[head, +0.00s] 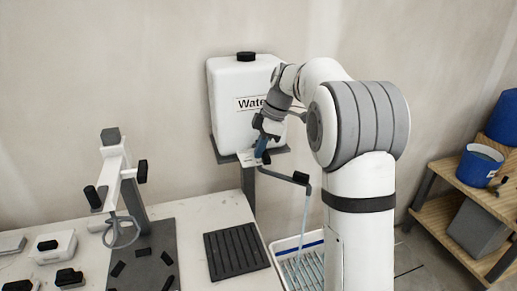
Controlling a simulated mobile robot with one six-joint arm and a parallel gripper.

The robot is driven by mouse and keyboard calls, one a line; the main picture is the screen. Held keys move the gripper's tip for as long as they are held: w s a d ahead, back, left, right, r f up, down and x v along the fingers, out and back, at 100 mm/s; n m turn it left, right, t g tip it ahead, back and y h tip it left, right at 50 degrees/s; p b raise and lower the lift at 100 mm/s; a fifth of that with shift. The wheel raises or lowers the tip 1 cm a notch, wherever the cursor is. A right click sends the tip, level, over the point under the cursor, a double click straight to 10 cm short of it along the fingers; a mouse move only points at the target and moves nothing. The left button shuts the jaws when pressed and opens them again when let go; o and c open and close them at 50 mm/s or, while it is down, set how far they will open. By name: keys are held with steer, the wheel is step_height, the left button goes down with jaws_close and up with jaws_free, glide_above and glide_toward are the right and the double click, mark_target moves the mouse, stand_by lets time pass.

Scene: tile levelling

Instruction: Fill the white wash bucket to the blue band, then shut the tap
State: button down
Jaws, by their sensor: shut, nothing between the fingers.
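The white water tank (232,84) with a black cap stands on a grey shelf against the wall. A thin pale-blue stream of water (304,220) falls from the spout's end into the white wash bucket (277,243) on the floor. The bucket's blue band (284,250) shows near its rim. A ribbed grid shows inside; I cannot tell the water level.
A white worktable on the left carries a black ribbed mat (236,254), a grey-and-white stand (124,180) with a hose, and small white and black items. On the right, a wooden shelf (440,211) holds blue buckets (479,166) and a grey bin. My arm hides part of the bucket's right side.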

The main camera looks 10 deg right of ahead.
stand_by(0.4)
steer(key=shift+w+a+p, duration=0.4)
steer(key=shift+w+p, duration=0.05)
steer(key=shift+w, duration=0.2)
steer(key=shift+a, duration=0.25)
steer(key=a, duration=0.3)
steer(key=shift+s+a+r, duration=0.1)
steer(key=shift+a+r, duration=0.05)
steer(key=shift+r, duration=0.2)
steer(key=v, duration=0.9)
steer(key=shift+r, duration=0.1)
stand_by(5.0)
